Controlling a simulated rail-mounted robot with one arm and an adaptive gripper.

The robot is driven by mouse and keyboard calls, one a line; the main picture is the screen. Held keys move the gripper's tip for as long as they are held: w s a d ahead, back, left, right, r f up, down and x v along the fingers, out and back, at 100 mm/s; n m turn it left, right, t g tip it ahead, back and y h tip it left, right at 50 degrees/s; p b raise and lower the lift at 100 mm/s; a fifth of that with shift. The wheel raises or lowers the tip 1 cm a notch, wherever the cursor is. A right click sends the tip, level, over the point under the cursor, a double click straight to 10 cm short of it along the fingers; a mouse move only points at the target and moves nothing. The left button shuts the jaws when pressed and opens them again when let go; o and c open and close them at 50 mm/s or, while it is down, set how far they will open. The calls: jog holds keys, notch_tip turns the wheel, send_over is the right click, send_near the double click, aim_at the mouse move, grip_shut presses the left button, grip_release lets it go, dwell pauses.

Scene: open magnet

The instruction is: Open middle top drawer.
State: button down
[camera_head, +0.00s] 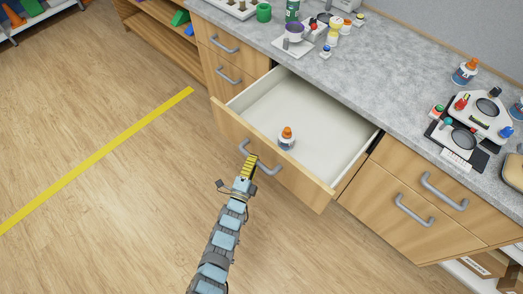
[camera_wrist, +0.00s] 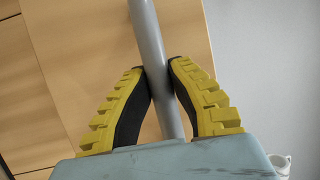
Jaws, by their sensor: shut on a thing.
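The middle top drawer (camera_head: 305,105) is pulled well out from under the grey counter. Its white inside is visible and holds a small bottle with an orange cap (camera_head: 287,138) near the front panel. My gripper (camera_head: 248,165) is at the grey bar handle (camera_head: 268,168) on the drawer's wooden front. In the wrist view, the yellow and black fingers of my gripper (camera_wrist: 159,95) are closed on both sides of the handle bar (camera_wrist: 148,40). The wooden front shows behind them.
The counter (camera_head: 390,75) carries several cups, bottles and two scales at the right (camera_head: 478,112). Closed drawers with handles stand left (camera_head: 228,72) and right (camera_head: 420,200) of the open one. The wooden floor with a yellow stripe (camera_head: 110,150) is clear at left.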

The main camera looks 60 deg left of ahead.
jog(key=shift+s, duration=0.45)
jog(key=c, duration=0.9)
grip_release()
jog(key=shift+s+d, duration=0.1)
jog(key=v, duration=1.1)
jog(key=shift+s+d+f, duration=0.1)
jog(key=shift+s+d, duration=0.15)
jog(key=shift+d, duration=0.05)
